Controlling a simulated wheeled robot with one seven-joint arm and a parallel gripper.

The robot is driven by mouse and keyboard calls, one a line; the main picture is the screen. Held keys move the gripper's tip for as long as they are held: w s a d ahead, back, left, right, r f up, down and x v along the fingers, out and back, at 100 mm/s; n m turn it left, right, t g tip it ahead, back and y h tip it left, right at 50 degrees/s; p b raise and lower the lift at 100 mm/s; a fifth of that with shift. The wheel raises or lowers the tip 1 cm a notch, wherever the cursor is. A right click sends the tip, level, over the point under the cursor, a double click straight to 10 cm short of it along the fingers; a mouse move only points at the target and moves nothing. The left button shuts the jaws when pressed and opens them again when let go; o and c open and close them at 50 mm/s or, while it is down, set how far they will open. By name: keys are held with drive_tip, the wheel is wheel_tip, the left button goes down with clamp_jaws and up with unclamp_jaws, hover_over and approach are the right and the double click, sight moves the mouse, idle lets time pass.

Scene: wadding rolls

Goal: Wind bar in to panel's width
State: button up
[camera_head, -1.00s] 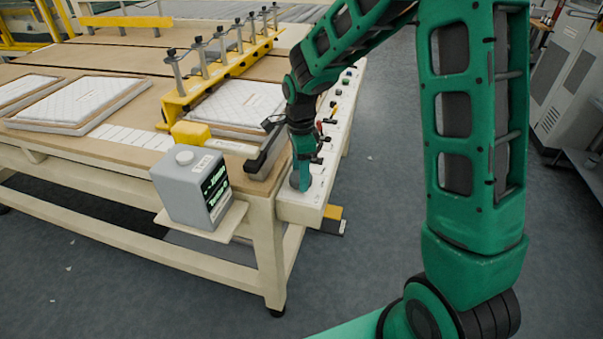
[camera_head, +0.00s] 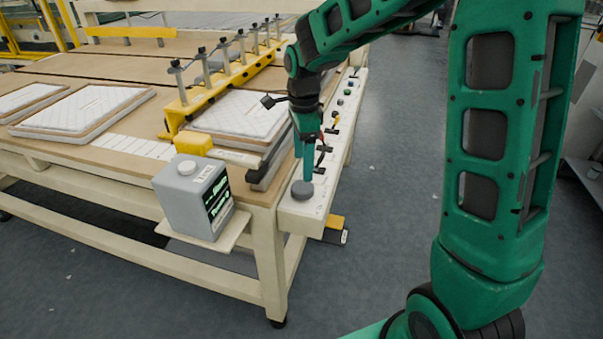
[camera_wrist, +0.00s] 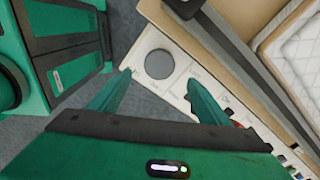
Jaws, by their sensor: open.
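A yellow bar (camera_head: 213,89) carrying several upright grey posts spans the table, beside a white quilted panel (camera_head: 232,115) at the table's right end. A round grey knob (camera_head: 302,190) sits at the near end of the white control strip (camera_head: 300,212) along the table's right edge. It also shows in the wrist view (camera_wrist: 159,64). My gripper (camera_head: 306,176) points down over the strip, just beyond the knob. In the wrist view my gripper (camera_wrist: 160,80) is open, its green fingers apart with the knob showing between and ahead of the tips. I cannot tell whether they touch the strip.
A grey container (camera_head: 193,195) with a dark label stands on a small shelf at the table's near corner. Several small levers and buttons line the strip beyond my gripper. More quilted panels (camera_head: 85,110) lie at left.

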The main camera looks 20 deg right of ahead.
wheel_tip(320, 180, up, 2)
drive_tip(key=shift+r, duration=0.2)
idle(0.8)
drive_tip(key=s+d+r+n, duration=0.3)
drive_tip(key=s+d+n, duration=0.1)
drive_tip(key=s+d, duration=0.55)
drive_tip(key=s+d+n, duration=0.4)
drive_tip(key=s, duration=0.7)
drive_tip(key=s+d+f+n, duration=0.1)
drive_tip(key=s+d+n, duration=0.3)
drive_tip(key=s, duration=0.7)
drive_tip(key=shift+s+d+f+n, duration=0.15)
drive_tip(key=shift+d+f+n, duration=0.15)
drive_tip(key=shift+n, duration=0.1)
